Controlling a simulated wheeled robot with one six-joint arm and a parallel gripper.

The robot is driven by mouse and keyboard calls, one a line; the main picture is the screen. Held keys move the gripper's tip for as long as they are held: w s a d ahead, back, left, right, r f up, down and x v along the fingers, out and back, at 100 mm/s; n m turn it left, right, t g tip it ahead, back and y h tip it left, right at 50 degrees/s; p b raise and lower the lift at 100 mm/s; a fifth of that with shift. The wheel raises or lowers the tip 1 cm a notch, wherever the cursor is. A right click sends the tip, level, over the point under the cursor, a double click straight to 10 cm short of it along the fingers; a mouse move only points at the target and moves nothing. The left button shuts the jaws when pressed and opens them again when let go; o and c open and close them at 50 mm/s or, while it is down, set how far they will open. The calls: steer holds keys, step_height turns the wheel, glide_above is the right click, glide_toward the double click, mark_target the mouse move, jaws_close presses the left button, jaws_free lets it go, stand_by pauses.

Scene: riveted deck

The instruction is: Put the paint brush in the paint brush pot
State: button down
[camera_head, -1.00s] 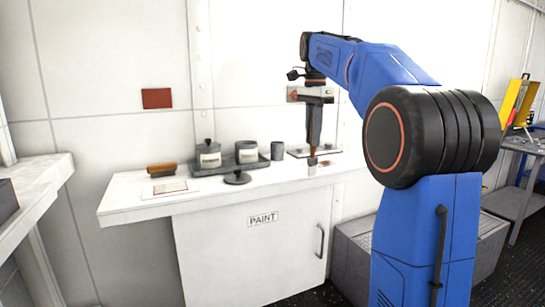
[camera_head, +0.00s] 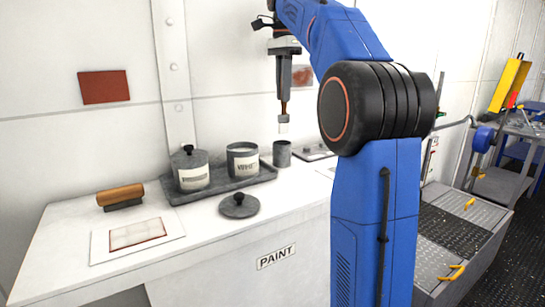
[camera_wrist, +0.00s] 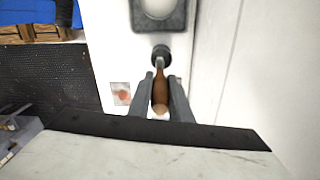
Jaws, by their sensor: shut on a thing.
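The paint brush (camera_head: 283,127) hangs upright below my gripper (camera_head: 285,92), its pale bristles pointing down and its brown handle in the jaws. In the wrist view my gripper (camera_wrist: 161,90) is shut on the brown handle of the brush (camera_wrist: 160,94). The paint brush pot (camera_head: 282,154), a small dark grey cylinder, stands on the white counter right of the tray. In the head view the bristles are just above its rim, apart from it. In the wrist view the brush's far end overlaps the dark pot (camera_wrist: 161,52).
A grey tray (camera_head: 220,192) holds a lidded can (camera_head: 191,172) and an open can (camera_head: 243,161). A round lid (camera_head: 239,206), a brown-handled block (camera_head: 121,196) and a stained sheet (camera_head: 137,237) lie on the counter. A wall stands close behind.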

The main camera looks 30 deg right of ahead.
mark_target(282, 114)
steer(key=shift+w+f, duration=0.2)
steer(key=shift+f, duration=4.85)
steer(key=c, duration=1.6)
jaws_free()
step_height(282, 114, up, 12)
steer(key=shift+r, duration=0.1)
